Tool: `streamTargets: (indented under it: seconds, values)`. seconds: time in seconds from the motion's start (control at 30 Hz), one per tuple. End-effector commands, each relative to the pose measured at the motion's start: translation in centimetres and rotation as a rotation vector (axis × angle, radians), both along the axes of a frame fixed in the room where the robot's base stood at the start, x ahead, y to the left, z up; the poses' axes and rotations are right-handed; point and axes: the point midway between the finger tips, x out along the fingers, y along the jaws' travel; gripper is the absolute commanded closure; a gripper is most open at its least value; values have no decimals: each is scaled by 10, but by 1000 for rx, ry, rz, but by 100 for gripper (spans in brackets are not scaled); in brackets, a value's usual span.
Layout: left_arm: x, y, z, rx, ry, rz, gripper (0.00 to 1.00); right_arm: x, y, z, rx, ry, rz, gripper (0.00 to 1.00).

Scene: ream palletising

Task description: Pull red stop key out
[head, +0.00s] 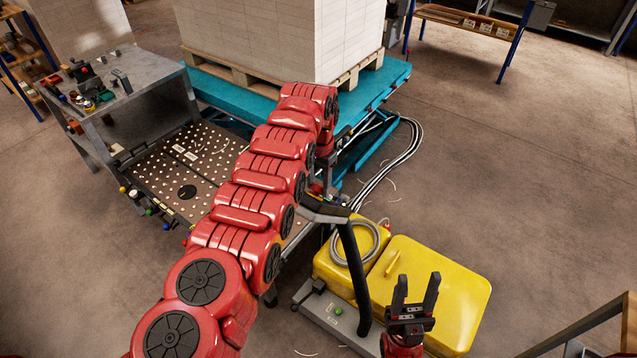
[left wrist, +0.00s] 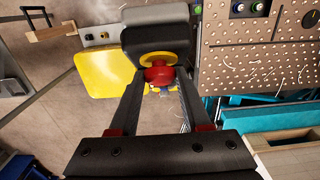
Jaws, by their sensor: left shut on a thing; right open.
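The red stop key (left wrist: 158,75) shows in the left wrist view, with yellow under it, below the dark rounded head of a post. My left gripper (left wrist: 159,84) is shut on the key, one finger on each side. The key still appears close against the dark head; I cannot tell whether any gap lies between them. In the head view my red left arm covers most of that gripper and the key, beside the dark post top (head: 324,210). My right gripper (head: 416,294) is open and empty, above the yellow case.
Yellow cases (head: 435,285) sit on a grey cart (head: 335,318) with a coiled hose. A perforated plate (head: 175,165) lies left of my arm. Behind stands a teal lift table (head: 220,92) with a pallet of white reams (head: 280,40). Cables lie on the floor; right floor is open.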

Motion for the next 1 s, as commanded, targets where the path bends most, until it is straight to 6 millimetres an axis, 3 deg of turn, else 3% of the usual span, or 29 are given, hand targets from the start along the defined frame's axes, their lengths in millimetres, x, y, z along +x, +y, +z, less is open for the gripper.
streamTargets:
  seconds: [0.8,1.0]
  values:
    - [0,0,1,0,0,0,100,0,0,1,0,0,0,50]
    - [0,1,9,0,-1,1,100,0,0,21,0,0,0,50]
